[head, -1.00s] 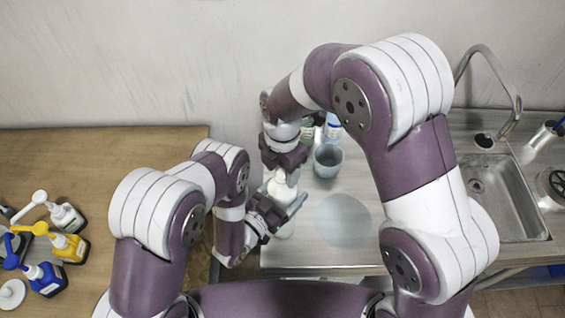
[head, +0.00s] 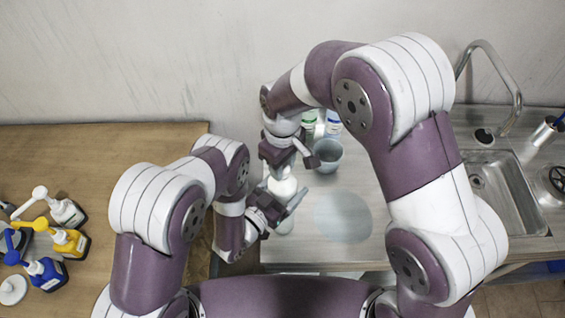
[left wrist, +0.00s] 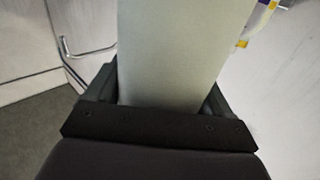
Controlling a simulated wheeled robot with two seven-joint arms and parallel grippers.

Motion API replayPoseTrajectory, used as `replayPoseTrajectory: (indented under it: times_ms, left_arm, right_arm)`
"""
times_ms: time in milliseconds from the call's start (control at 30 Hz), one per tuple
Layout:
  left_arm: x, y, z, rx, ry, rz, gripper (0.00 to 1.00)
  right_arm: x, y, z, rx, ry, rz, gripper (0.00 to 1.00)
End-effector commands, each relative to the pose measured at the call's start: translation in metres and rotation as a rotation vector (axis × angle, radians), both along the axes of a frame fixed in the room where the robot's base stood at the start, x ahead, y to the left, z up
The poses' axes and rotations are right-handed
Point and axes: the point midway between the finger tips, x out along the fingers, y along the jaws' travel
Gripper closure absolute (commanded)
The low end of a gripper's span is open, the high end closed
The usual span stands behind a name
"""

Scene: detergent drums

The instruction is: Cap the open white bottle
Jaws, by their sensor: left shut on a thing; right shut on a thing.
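The white bottle (head: 284,188) stands at the left end of the grey counter. My left gripper (head: 279,208) is shut around its side. In the left wrist view the bottle's pale, smooth body (left wrist: 180,50) fills the space between the jaws. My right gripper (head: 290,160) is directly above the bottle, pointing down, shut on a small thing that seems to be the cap. The fingers hide that thing and the bottle's mouth, so I cannot tell whether the cap is seated on the neck.
A grey cup (head: 328,153) and bottles with a green top (head: 309,122) and blue label (head: 333,127) stand just behind. A pale round patch (head: 343,217) lies on the counter; the sink (head: 512,195) is right. Pump bottles (head: 68,242) stand on the wooden table (head: 140,155).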

Motion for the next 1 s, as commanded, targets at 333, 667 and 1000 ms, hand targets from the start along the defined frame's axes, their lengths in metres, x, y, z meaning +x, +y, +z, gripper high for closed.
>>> replayPoseTrajectory:
  times_ms: [333,667,1000]
  left_arm:
    - [-0.0002,0.0006,-0.0007,0.001,0.002,0.002,1.0]
    - [-0.0001,0.0006,-0.0008,0.001,0.002,0.002,1.0]
    - [-0.0003,0.0005,-0.0007,0.001,0.002,0.001,1.0]
  right_arm:
    - [-0.0003,-0.0005,-0.001,-0.001,0.0,-0.985,1.0]
    - [-0.0004,-0.0006,-0.0011,-0.002,0.001,-1.051,1.0]
    - [-0.0002,-0.0004,-0.0009,-0.001,0.001,-1.05,0.41]
